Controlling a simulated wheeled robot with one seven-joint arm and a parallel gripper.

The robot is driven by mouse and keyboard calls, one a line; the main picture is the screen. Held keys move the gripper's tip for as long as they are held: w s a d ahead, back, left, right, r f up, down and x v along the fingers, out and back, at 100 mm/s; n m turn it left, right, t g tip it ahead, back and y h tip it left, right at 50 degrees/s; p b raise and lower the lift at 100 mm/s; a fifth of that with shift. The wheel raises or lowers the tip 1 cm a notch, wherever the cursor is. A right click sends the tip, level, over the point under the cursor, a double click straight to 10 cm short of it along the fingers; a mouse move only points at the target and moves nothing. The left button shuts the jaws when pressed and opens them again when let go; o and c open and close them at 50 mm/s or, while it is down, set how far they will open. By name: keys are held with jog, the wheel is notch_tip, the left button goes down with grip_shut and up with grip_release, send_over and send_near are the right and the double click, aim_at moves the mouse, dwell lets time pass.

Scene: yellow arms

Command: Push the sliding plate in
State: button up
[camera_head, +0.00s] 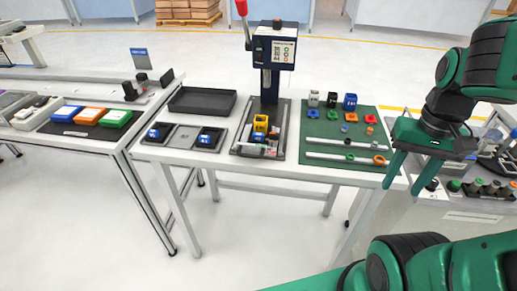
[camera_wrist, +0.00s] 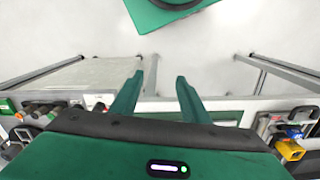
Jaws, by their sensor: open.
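The press (camera_head: 272,60) stands upright on the middle table, with a dark column and a red-knobbed lever. Its dark base holds a light grey plate (camera_head: 246,150) that lies toward the table's front edge. A yellow block (camera_head: 261,123) and blue and white parts (camera_head: 260,137) sit on or just behind the plate; exact contact is unclear. My gripper (camera_head: 405,188) is open and empty, pointing down beside the right end of the table, well right of the plate. In the wrist view my gripper (camera_wrist: 159,80) shows both green fingers apart with nothing between; a yellow part (camera_wrist: 290,150) shows at the right.
A green mat (camera_head: 325,128) with small cubes, rings and two rods lies between the press and my gripper. A black tray (camera_head: 202,101) and a dark two-pocket tray (camera_head: 158,142) are left. Another bench (camera_head: 470,215) stands right. Floor in front is clear.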

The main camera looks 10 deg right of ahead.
jog(key=c, duration=0.3)
jog(key=shift+w+a+r+n, duration=0.15)
jog(key=shift+w+r+n, duration=0.05)
jog(key=shift+r+n, duration=0.2)
jog(key=shift+w+a+r+n, duration=0.15)
jog(key=shift+r+n, duration=0.15)
jog(key=shift+r, duration=0.05)
jog(key=shift+c, duration=0.3)
notch_tip(320, 180, up, 5)
jog(key=n+t+h, duration=0.1)
jog(key=n+t, duration=0.1)
jog(key=n, duration=1.7)
send_over(249, 156)
jog(key=s, duration=0.2)
jog(key=f, duration=0.3)
jog(key=w+f, duration=0.1)
jog(key=f, duration=0.3)
jog(key=w+f, duration=0.1)
jog(key=f, duration=0.2)
jog(key=shift+f, duration=0.15)
